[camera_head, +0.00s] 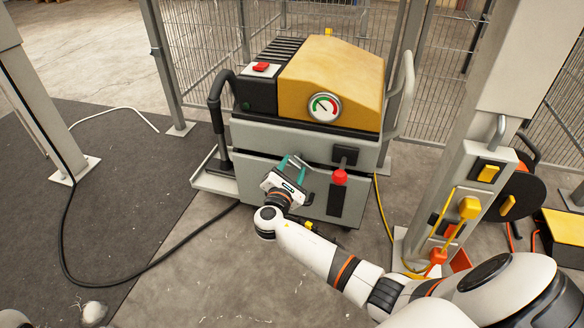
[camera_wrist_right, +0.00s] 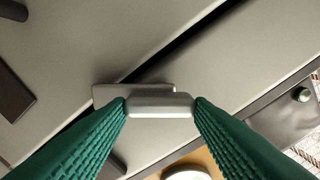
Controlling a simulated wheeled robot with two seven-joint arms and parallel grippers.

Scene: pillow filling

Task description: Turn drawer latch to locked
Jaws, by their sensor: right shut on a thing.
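The drawer latch (camera_wrist_right: 160,105) is a small light grey bar on a grey plate, on the front of the grey cabinet beside the dark drawer seam (camera_wrist_right: 190,35). The green fingers of my right gripper (camera_head: 291,172) are shut on the two ends of the bar. In the head view the gripper reaches the cabinet front (camera_head: 255,135) under the yellow-topped machine (camera_head: 330,70), and its fingers hide much of the latch. The bar lies about level across the wrist view. No locked or unlocked marking can be read. My left gripper is not in view.
A red knob (camera_head: 340,177) hangs below a black plate right of the gripper. Grey posts (camera_head: 455,190) and mesh fencing (camera_head: 205,40) stand around the machine. A black cable (camera_head: 145,272) runs over the floor at the left. Floor in front of the cabinet is mostly clear.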

